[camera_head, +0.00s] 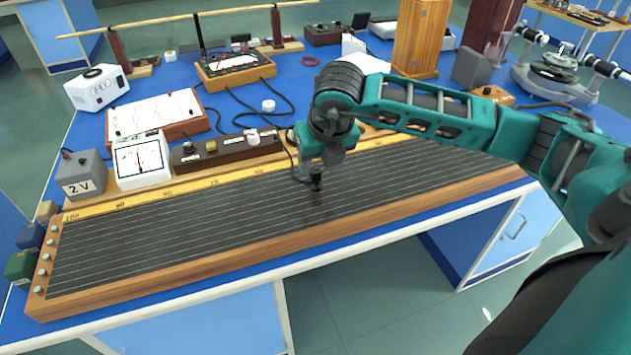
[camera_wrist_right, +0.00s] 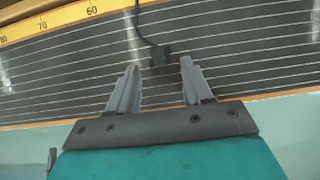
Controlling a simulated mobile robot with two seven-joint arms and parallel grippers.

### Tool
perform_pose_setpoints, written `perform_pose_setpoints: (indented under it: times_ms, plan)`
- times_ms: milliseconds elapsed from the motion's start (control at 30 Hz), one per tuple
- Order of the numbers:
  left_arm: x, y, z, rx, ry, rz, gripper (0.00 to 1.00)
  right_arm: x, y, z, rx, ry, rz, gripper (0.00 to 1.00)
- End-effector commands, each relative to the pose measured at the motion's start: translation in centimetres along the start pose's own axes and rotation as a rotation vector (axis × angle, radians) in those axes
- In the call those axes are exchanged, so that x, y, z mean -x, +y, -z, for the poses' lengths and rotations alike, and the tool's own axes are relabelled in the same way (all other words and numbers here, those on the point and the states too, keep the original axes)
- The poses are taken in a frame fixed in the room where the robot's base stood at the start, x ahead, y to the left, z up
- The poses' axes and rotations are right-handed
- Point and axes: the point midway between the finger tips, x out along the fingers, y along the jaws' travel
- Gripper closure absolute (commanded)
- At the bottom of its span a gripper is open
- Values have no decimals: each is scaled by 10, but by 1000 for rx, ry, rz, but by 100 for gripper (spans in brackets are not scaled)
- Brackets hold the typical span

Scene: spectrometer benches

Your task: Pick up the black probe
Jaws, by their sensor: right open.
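The black probe (camera_wrist_right: 160,55) stands on the dark wired board (camera_head: 180,235), with a thin black cable running from it. In the wrist view it lies between and just beyond the fingertips of my right gripper (camera_wrist_right: 159,70), with a gap on both sides. The gripper is open and empty. In the head view the right hand hangs over the middle of the board, and the small black probe (camera_head: 316,183) shows below it; the fingers are hard to make out there. My left gripper is not in view.
A yellow scale (camera_wrist_right: 60,19) runs along the board's far edge. Behind it stand a dark box with knobs (camera_head: 215,152), a white meter (camera_head: 141,160), a grey 2 V block (camera_head: 82,177) and a tall wooden box (camera_head: 421,40). The board's left part is clear.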

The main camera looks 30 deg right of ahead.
Motion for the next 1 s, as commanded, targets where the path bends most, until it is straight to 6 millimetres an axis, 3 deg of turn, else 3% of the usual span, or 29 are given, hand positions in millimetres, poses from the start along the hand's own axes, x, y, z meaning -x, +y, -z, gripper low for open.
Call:
perform_pose_setpoints:
  times_ms: [167, 433, 733, 1000]
  plan:
    - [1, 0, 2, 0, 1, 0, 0, -13, 0, 0, 0, 2, -1, 50]
    - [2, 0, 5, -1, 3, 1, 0, -52, -1, 0, 1, 1, -2, 50]
    - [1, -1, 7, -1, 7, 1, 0, -57, -2, 0, 1, -1, -2, 50]
    - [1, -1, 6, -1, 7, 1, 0, -56, -2, 0, 1, 0, -2, 76]
